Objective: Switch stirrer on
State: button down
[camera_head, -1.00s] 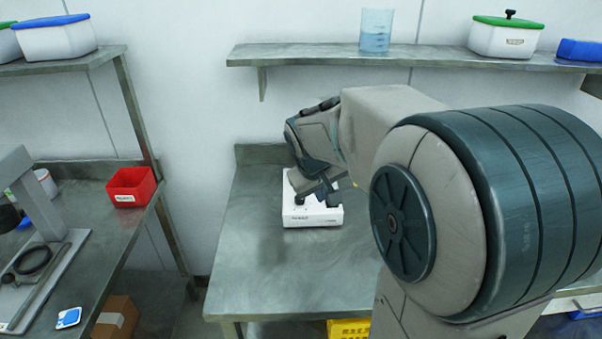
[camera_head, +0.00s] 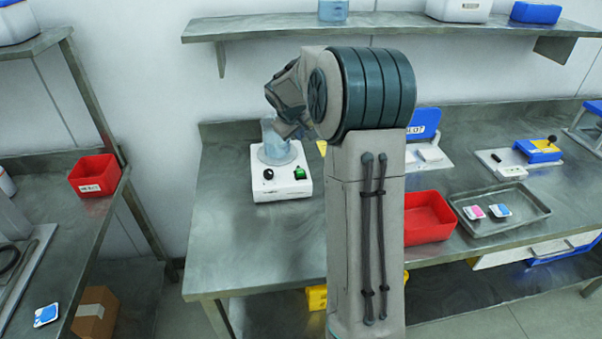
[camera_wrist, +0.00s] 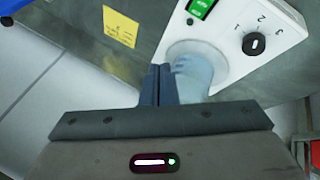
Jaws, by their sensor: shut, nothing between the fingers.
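The stirrer (camera_head: 281,186) is a white box on the steel bench, with a black knob (camera_head: 268,174) and a green switch (camera_head: 299,173) on its front. In the wrist view the knob (camera_wrist: 254,44) has numbers around it, and the green switch (camera_wrist: 203,8) looks bright, cut by the top edge. A beaker with bluish liquid (camera_head: 271,143) stands on the stirrer's round plate; it also shows in the wrist view (camera_wrist: 194,72). My gripper (camera_wrist: 160,72) is shut and empty, above the stirrer and beside or overlapping the beaker; contact cannot be told.
A yellow note (camera_wrist: 120,27) lies beside the stirrer. Right of my arm are a red bin (camera_head: 428,217), a tray (camera_head: 500,212) with small packets, and a blue-and-white device (camera_head: 540,150). A shelf (camera_head: 390,24) runs above. The bench left of the stirrer is clear.

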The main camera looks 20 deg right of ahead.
jog(key=b, duration=0.5)
send_over(300, 173)
jog(key=f, duration=0.6)
jog(key=shift+w+d+f, duration=0.2)
jog(key=shift+w, duration=0.2)
jog(key=shift+s+a+f+b, duration=0.1)
jog(key=shift+s+f+b, duration=0.05)
jog(key=shift+f+b, duration=0.4)
jog(key=shift+s+a+f+b, duration=0.1)
jog(key=shift+s+f+b, duration=0.05)
jog(key=shift+f+b, duration=0.35)
jog(key=shift+d, duration=0.1)
jog(key=shift+s+f+b, duration=0.1)
jog(key=shift+f+b, duration=0.3)
jog(key=shift+b, duration=0.1)
jog(key=shift+s+f+b, duration=0.1)
jog(key=shift+f+b, duration=0.25)
jog(key=shift+b, duration=0.05)
dwell(0.5)
dwell(0.4)
jog(key=shift+w+r+p, duration=0.2)
jog(key=shift+r+p, duration=0.5)
jog(key=shift+r, duration=0.1)
